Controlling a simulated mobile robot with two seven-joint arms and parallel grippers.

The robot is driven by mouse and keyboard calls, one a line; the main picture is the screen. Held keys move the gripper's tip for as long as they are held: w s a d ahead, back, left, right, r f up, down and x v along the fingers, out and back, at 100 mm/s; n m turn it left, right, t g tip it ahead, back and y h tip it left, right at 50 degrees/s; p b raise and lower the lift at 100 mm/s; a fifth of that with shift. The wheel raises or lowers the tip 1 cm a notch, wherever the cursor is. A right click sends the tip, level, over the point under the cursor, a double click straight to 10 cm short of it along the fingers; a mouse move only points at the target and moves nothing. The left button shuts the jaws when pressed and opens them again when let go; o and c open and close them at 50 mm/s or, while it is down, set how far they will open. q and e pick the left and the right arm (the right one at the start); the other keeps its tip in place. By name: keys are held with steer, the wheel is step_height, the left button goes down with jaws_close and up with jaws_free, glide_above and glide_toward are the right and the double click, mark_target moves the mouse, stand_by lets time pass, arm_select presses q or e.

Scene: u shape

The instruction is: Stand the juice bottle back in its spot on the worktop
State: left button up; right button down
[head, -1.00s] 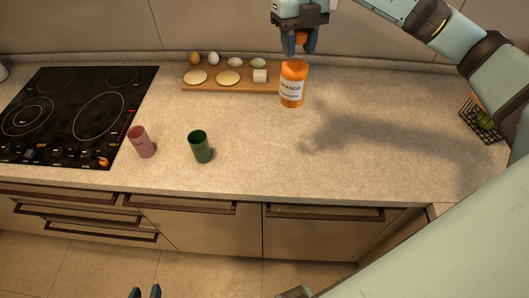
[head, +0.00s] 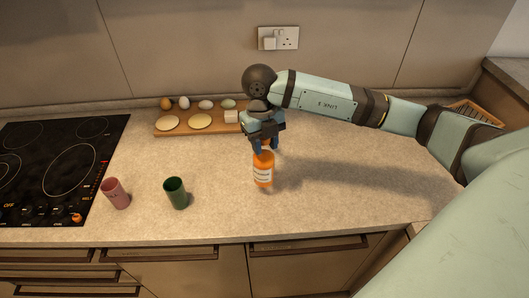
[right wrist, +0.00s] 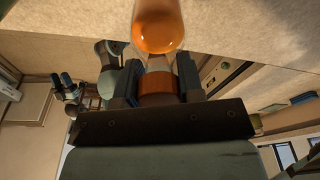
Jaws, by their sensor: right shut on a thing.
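The orange juice bottle (head: 263,172) is upright, with a white label, over the worktop (head: 330,205) right of the green cup. My right gripper (head: 265,147) is above it and shut on its top. I cannot tell whether its base touches the worktop. In the right wrist view the bottle's rounded orange body (right wrist: 158,30) lies beyond the fingers. My left gripper (right wrist: 73,80) shows small in the right wrist view, away from the bottle, its fingers apart and empty.
A green cup (head: 176,193) and a pink cup (head: 115,193) stand left of the bottle. A wooden board (head: 185,128) with eggs and pale rounds lies at the back. The black hob (head: 50,175) is at the left. The worktop right of the bottle is clear.

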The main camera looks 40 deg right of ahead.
mark_target(264, 153)
steer(key=shift+f, duration=2)
steer(key=shift+f, duration=0.15)
steer(key=c, duration=0.8)
jaws_free()
steer(key=shift+o, duration=0.2)
steer(key=shift+r+p, duration=0.3)
steer(key=shift+p, duration=0.05)
steer(key=r, duration=0.3)
steer(key=w+r+b, duration=0.1)
steer(key=r, duration=0.3)
steer(key=r+b, duration=0.1)
steer(key=r, duration=0.2)
steer(key=shift+w+d+r, duration=0.1)
steer(key=shift+w+r, duration=0.05)
steer(key=shift+w, duration=0.15)
steer(key=shift+r, duration=0.65)
